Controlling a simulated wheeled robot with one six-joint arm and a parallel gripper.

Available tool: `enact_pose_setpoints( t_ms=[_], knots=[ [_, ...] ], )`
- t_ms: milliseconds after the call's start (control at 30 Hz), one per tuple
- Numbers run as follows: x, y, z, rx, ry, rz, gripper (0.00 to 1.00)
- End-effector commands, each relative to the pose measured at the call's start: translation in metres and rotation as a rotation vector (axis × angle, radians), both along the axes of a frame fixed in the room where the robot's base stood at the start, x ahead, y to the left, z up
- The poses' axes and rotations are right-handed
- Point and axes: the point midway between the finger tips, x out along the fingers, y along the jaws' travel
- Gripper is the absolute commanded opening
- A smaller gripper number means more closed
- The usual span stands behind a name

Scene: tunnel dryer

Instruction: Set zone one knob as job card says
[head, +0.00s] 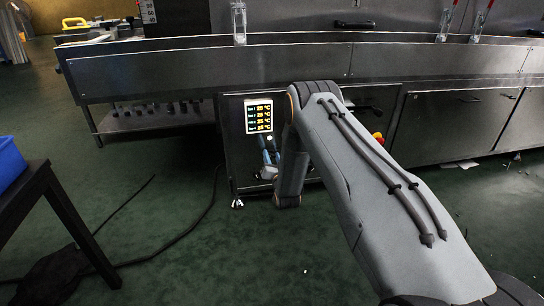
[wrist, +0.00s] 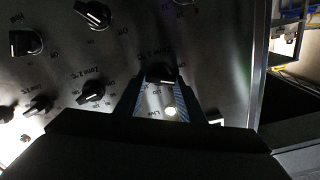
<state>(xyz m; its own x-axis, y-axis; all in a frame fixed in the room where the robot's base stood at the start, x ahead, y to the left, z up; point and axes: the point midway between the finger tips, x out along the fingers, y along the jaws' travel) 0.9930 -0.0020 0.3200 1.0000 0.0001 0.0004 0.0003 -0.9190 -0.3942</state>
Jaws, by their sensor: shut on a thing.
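The control panel (wrist: 215,60) fills much of the wrist view, seen at a tilt with several black knobs on it. The zone one knob (wrist: 160,73) is dark and sits between the fingertips of my gripper (wrist: 160,82), which is shut on it. Its label is partly readable; its exact setting is not clear. The knob labelled Zone 2 (wrist: 92,91) is to its left. In the head view the panel's cabinet (head: 237,160) carries a lit display (head: 258,115) with several zone temperatures. My gripper is low at the cabinet's front there, mostly behind my arm. I cannot identify the job card.
A lit white lamp (wrist: 171,112) shows between my fingers. Other knobs (wrist: 93,14) are close by on the panel. A long steel machine (head: 200,68) runs across the back. A dark table (head: 60,205) with a blue bin (head: 9,162) stands left. A cable (head: 185,235) crosses the green floor.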

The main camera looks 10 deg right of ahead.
Motion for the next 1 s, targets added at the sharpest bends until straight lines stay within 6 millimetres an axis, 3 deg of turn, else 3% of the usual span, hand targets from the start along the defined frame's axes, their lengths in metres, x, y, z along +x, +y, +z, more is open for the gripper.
enact_pose_setpoints(
  t_ms=[300, 767, 800, 900, 1000],
  knots=[
    [-0.0002, -0.0012, -0.0006, 0.105, 0.002, -0.001, 0.13],
    [-0.0001, -0.0013, -0.001, 0.119, 0.002, -0.001, 0.13],
    [-0.0001, -0.0013, -0.0011, 0.119, 0.002, -0.001, 0.38],
    [-0.0001, -0.0011, -0.0009, 0.119, 0.002, -0.001, 0.54],
    [0.0, -0.001, -0.0007, 0.119, 0.001, 0.0, 0.54]
  ],
)
